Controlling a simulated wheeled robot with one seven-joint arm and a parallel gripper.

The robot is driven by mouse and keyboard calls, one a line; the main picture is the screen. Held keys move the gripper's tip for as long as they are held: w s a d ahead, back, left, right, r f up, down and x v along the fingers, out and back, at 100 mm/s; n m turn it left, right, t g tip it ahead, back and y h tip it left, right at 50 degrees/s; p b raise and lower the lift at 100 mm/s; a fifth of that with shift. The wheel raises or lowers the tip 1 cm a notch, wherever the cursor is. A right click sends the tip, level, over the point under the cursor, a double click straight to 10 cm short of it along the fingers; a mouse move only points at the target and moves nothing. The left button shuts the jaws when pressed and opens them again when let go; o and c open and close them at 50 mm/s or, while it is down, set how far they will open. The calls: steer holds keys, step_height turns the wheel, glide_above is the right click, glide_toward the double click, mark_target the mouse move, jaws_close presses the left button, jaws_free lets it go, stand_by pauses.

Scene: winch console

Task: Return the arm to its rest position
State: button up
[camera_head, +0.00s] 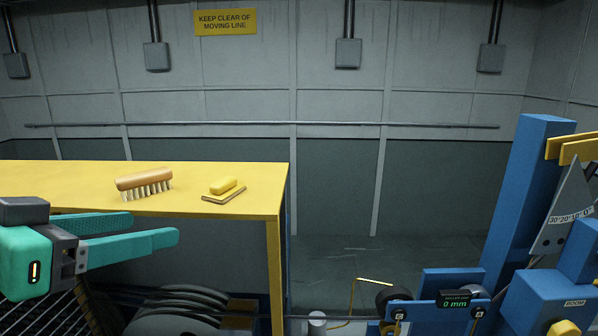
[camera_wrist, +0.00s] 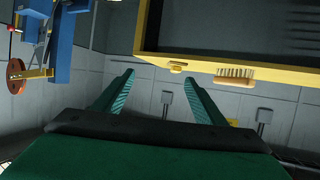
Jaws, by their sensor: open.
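My gripper (camera_head: 150,232) is at the lower left in the head view, its two teal fingers apart and pointing right. It is in front of the yellow table's near edge, with nothing between the fingers. In the wrist view my gripper (camera_wrist: 162,88) also shows open and empty, and the picture looks upside down. The rest of my arm is mostly out of view.
A brush (camera_head: 144,183) and a yellow block on a small board (camera_head: 223,190) lie on the yellow table (camera_head: 262,172). Blue winch machinery (camera_head: 540,200) with a "0 mm" display (camera_head: 454,302) stands at the right. Floor between looks mostly clear. Dark reels (camera_head: 165,315) sit below the table.

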steer(key=w+d+f+n+t, duration=0.2)
steer(key=w+f+n+t, duration=0.4)
steer(key=w+f, duration=0.9)
steer(key=s+d+f+n+y, duration=0.2)
steer(key=d+f+n, duration=0.15)
steer(key=f, duration=0.85)
steer(key=s+d+f+n+y, duration=0.2)
steer(key=d+f+n+y, duration=0.15)
steer(key=f, duration=0.85)
steer(key=s+d+f+m+g+y, duration=0.1)
steer(key=s+d+f, duration=0.3)
steer(key=s+f, duration=0.4)
steer(key=s+d+f+g+y, duration=0.1)
steer(key=s+d+f, duration=0.3)
steer(key=s+f, duration=0.35)
steer(key=s+d+m+h, duration=0.1)
steer(key=s+d+m, duration=0.1)
steer(key=s, duration=0.8)
steer(key=s+d+m+g, duration=0.1)
steer(key=s+m, duration=0.4)
steer(key=s, duration=0.5)
steer(key=shift+s+d+r+h, duration=0.2)
steer(key=shift+d+r+h, duration=0.15)
steer(key=shift+d, duration=0.45)
